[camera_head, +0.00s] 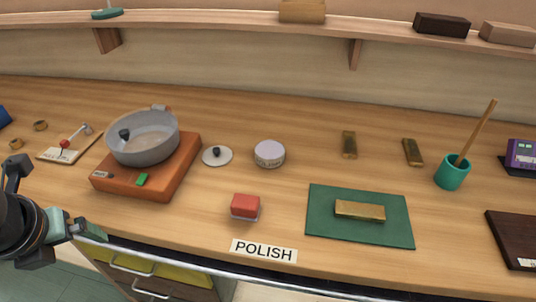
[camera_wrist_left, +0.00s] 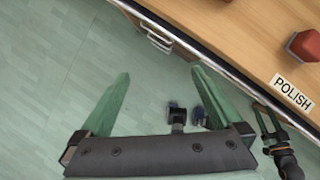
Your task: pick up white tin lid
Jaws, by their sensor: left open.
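A round white tin (camera_head: 270,148) with a pale flat top stands upright mid-counter. Its top looks like a white lid, but I cannot tell whether it is a separate piece. To its left lies a flat whitish disc (camera_head: 226,158) with a dark knob, beside the orange-brown stove block. My left gripper (camera_head: 88,231) is at the lower left, off the counter's front edge and well apart from both. In the left wrist view its green fingers (camera_wrist_left: 160,75) are spread with nothing between them. A dark jointed part at that view's lower right may be my right gripper (camera_wrist_left: 268,122); its jaws are unclear.
A grey pot (camera_head: 150,150) sits on the stove block (camera_head: 163,187). A red block (camera_head: 245,206) and a POLISH label (camera_head: 264,251) are near the front edge. A green mat (camera_head: 325,222) with a brass bar lies right. A teal cup (camera_head: 452,174) holds a stick. A shelf runs above.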

